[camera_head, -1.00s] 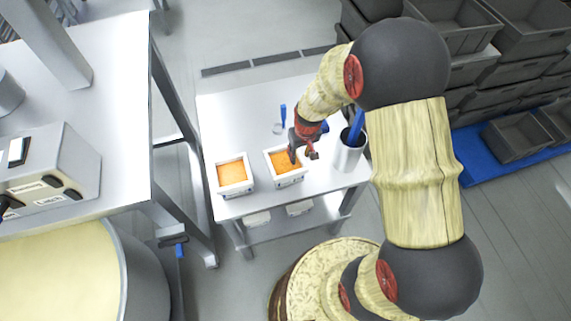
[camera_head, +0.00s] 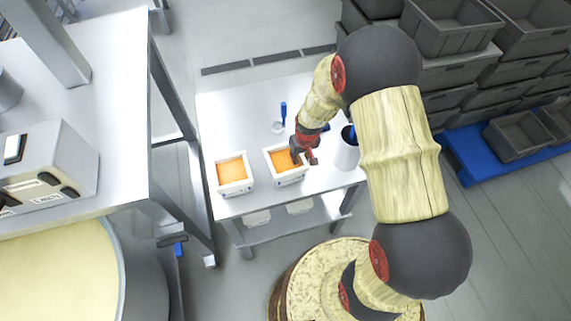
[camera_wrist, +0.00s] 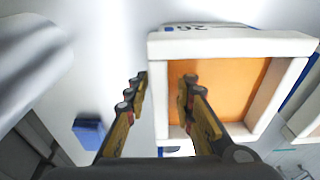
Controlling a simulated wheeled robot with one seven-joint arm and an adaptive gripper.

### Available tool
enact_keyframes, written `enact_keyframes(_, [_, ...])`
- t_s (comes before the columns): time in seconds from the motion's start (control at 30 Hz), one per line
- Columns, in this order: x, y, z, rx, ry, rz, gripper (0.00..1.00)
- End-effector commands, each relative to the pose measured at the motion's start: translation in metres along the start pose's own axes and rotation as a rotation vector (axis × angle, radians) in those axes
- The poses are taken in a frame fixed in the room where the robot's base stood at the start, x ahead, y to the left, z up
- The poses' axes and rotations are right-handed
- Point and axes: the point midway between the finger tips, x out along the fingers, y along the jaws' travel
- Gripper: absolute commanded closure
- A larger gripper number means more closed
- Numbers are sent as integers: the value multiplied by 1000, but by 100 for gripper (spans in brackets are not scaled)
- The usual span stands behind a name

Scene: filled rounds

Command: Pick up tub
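Two white tubs with orange filling stand side by side on a small white table (camera_head: 240,108), the left tub (camera_head: 249,185) and the right tub (camera_head: 292,180). My gripper (camera_head: 303,152) is at the right side of the right tub. In the wrist view my gripper (camera_wrist: 163,90) is open, with a gap between its fingers. One finger overlaps the orange filling and the other is outside the tub (camera_wrist: 225,43), with the tub's near wall between them in the picture. I cannot tell whether the fingers touch it. Part of the other tub (camera_wrist: 308,122) shows at the right edge.
A pale cylindrical container (camera_head: 346,155) stands close right of my gripper, partly hidden by my arm. A blue-handled tool (camera_head: 283,112) lies behind the right tub. A larger table (camera_head: 110,110) is at left, and grey crates (camera_head: 455,75) are stacked at right.

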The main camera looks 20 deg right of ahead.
Motion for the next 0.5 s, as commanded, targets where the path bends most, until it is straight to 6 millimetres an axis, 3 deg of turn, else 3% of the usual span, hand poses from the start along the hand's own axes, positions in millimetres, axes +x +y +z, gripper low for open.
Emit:
enact_keyframes(0.4, [0, 0, 0, 0, 0, 0, 100])
enact_keyframes(0.5, [0, 0, 0, 0, 0, 0, 100])
